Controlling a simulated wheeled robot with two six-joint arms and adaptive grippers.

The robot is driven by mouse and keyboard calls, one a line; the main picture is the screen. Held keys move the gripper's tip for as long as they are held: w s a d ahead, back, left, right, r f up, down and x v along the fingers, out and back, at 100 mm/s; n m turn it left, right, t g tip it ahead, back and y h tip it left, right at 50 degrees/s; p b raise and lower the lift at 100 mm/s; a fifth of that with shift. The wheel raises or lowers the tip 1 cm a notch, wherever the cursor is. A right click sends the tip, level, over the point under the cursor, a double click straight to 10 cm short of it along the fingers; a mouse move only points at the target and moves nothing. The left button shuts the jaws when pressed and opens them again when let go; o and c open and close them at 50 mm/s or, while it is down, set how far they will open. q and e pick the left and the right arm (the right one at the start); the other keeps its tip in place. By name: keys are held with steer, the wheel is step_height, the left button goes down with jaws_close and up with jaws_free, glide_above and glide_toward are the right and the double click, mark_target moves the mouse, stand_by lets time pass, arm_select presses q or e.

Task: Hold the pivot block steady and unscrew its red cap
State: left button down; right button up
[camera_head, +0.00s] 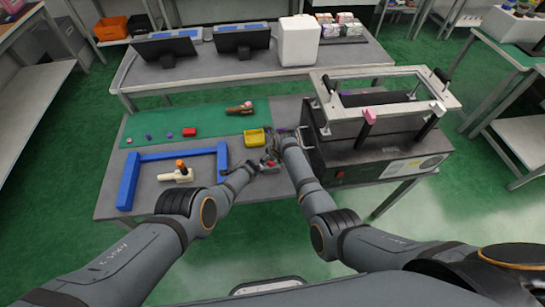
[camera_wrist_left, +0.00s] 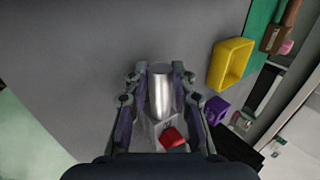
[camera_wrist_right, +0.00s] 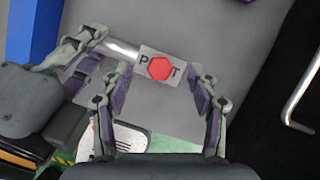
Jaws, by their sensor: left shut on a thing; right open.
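The pivot block is a light grey block marked P and T (camera_wrist_right: 146,58) with a silver cylinder (camera_wrist_left: 160,92) extending from it. The red hexagonal cap (camera_wrist_right: 160,68) sits on the block between the letters; it also shows in the left wrist view (camera_wrist_left: 172,137). My left gripper (camera_wrist_left: 161,82) is shut on the pivot block, its fingers on either side of the silver cylinder. My right gripper (camera_wrist_right: 150,92) is open and empty. In the right wrist view the cap lies just ahead of its fingertips, between them, apart from the fingers. In the head view my arms partly hide the block.
A yellow bin (camera_head: 255,138) stands by the green mat (camera_head: 213,122). A blue frame (camera_head: 129,180) and a pale fixture with an orange top (camera_head: 178,175) stand to the left. A black machine (camera_head: 370,153) stands close to my right gripper. The table's front edge is near.

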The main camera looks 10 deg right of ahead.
steer(key=shift+f, duration=1.2)
jaws_close()
steer(key=n, duration=0.1)
steer(key=n+y, duration=0.1)
steer(key=n, duration=0.1)
steer(key=n+g, duration=0.1)
steer(key=n, duration=0.1)
steer(key=shift+w+d+y, duration=0.15)
steer(key=shift+d+y, duration=0.2)
steer(key=shift+y, duration=0.05)
steer(key=n+g, duration=0.1)
steer(key=n, duration=0.2)
steer(key=shift+y, duration=0.3)
jaws_free()
steer(key=shift+r, duration=1.55)
